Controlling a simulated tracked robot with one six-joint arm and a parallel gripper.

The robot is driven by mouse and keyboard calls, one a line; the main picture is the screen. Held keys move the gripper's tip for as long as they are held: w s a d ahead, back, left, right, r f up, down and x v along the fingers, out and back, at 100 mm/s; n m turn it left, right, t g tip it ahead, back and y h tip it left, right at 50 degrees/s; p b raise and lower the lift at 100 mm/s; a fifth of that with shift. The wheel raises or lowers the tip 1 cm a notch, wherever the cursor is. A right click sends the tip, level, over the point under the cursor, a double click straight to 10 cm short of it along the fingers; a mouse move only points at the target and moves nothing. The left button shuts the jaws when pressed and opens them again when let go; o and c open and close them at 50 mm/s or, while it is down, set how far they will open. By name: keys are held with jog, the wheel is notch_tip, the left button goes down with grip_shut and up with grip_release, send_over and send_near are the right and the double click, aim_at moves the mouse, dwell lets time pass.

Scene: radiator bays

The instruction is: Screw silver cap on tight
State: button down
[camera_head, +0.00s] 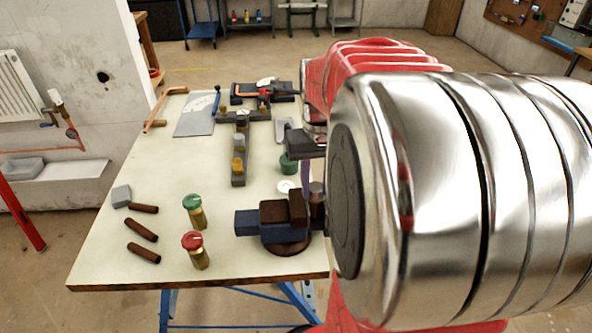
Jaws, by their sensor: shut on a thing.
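A blue vise (262,226) with dark brown jaws stands at the front right of the workbench. A grey metallic cylinder (317,188), which looks like the silver cap, sits at the right side of the vise jaws, partly behind my arm. My gripper (308,184) reaches down there from above, with a dark body and a purplish finger beside the cap. It is shut on what appears to be this cap. My large silver arm link hides the right side, so the grip, the threads and the cap's seating cannot be seen.
Brass valves with a green top (192,204) and a red top (192,242) stand left of the vise. Brown handles (142,229) lie farther left. A white ring (286,186) and a green cup (288,164) are behind the vise. The bench's middle left is clear.

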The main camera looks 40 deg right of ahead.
jog(key=m, duration=0.5)
jog(key=shift+m, duration=0.4)
jog(key=c, duration=1.5)
grip_release()
jog(key=shift+c, duration=0.2)
jog(key=shift+r, duration=0.1)
jog(key=shift+r, duration=3.45)
